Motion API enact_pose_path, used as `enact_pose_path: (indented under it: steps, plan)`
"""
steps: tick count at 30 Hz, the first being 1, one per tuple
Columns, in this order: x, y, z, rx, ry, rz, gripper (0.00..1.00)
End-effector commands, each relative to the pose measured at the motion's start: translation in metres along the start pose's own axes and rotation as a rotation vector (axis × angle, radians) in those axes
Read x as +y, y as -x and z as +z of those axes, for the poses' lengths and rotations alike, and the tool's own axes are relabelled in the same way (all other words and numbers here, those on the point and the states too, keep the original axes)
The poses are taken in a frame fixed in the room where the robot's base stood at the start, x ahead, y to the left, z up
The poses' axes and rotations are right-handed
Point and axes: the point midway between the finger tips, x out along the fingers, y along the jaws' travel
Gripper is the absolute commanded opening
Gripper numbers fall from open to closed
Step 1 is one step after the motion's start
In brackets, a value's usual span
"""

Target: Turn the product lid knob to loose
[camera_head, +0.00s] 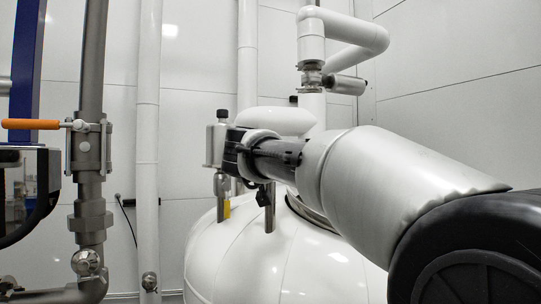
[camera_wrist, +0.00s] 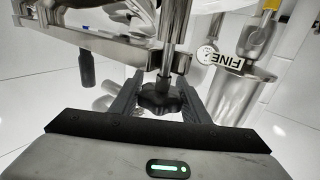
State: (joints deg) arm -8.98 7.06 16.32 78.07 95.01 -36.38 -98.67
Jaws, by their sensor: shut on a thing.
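The product lid knob (camera_wrist: 160,96) is a black lobed knob on a bright metal threaded rod, seen in the middle of the wrist view. My gripper (camera_wrist: 158,103) has one dark finger on each side of it and is shut on it. In the head view my arm reaches in from the right, and my gripper (camera_head: 238,152) is at the top of the white tank (camera_head: 240,262). My gripper and wrist cover much of the lid area there. I cannot tell from these frames how tight the knob is.
A steel pipe with an orange valve handle (camera_head: 32,124) stands at left. White pipes (camera_head: 147,130) rise behind the tank, and a bent white pipe (camera_head: 345,38) hangs at upper right.

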Motion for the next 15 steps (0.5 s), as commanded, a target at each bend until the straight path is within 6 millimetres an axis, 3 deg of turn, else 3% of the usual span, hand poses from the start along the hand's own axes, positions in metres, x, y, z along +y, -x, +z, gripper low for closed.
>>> enact_pose_path:
  steps: [3, 15]
  plan:
    - [-0.0001, -0.0001, 0.0002, 0.000, 0.000, 0.000, 0.20]
    - [-0.0020, -0.0009, -0.0059, 0.006, 0.003, -0.082, 0.20]
